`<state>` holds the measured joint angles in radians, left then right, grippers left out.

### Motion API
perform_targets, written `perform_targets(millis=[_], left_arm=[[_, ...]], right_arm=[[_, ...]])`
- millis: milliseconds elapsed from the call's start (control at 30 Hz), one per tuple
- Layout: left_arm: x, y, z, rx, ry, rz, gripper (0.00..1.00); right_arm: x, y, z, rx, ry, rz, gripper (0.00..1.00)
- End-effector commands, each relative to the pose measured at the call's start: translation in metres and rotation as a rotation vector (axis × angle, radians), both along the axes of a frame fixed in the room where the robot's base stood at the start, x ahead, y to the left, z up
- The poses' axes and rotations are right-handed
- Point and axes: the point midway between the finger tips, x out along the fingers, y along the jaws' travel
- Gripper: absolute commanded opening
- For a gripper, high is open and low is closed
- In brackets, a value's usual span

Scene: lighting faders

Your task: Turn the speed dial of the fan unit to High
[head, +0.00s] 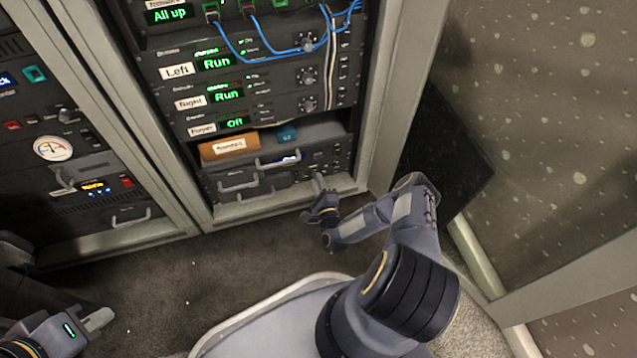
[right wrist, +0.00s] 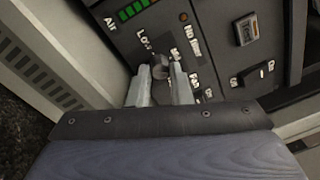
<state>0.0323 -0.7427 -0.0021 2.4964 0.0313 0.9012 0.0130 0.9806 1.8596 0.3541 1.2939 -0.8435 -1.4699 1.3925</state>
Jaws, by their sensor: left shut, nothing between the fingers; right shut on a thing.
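The fan unit (head: 328,158) appears to be the dark panel at the bottom of the middle rack; its front fills much of the right wrist view (right wrist: 215,35). The panel carries an "Air" label, a green bar light and a "Low" label. The speed dial (right wrist: 160,70) is a small grey knob beside "Low". My right gripper (head: 319,182) reaches the panel, and in the right wrist view its fingers (right wrist: 161,88) are shut on the dial. The dial's pointer is hidden. My left gripper (head: 102,319) is shut and empty, low at the left, away from the racks.
A brown labelled box (head: 228,146) sits on the shelf above the lower units. Silver handles (head: 238,186) stick out left of my right gripper. Blue cables (head: 262,52) hang across the upper units. Another rack (head: 70,150) stands at the left. The carpet between is clear.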

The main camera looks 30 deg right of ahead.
Motion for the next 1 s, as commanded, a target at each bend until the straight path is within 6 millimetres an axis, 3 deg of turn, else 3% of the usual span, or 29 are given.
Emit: perform_targets(millis=[600, 1000], left_arm=[[0.0, 0.0, 0.0001, 0.0, 0.0, 0.0, 0.0], [0.0, 0.0, 0.0001, 0.0, 0.0, 0.0, 0.0]], right_arm=[[-0.0011, 0.0037, -0.0011, 0.567, -0.133, 0.002, 0.0], [-0.0008, 0.0043, -0.0007, 0.819, -0.193, 0.003, 0.0]])
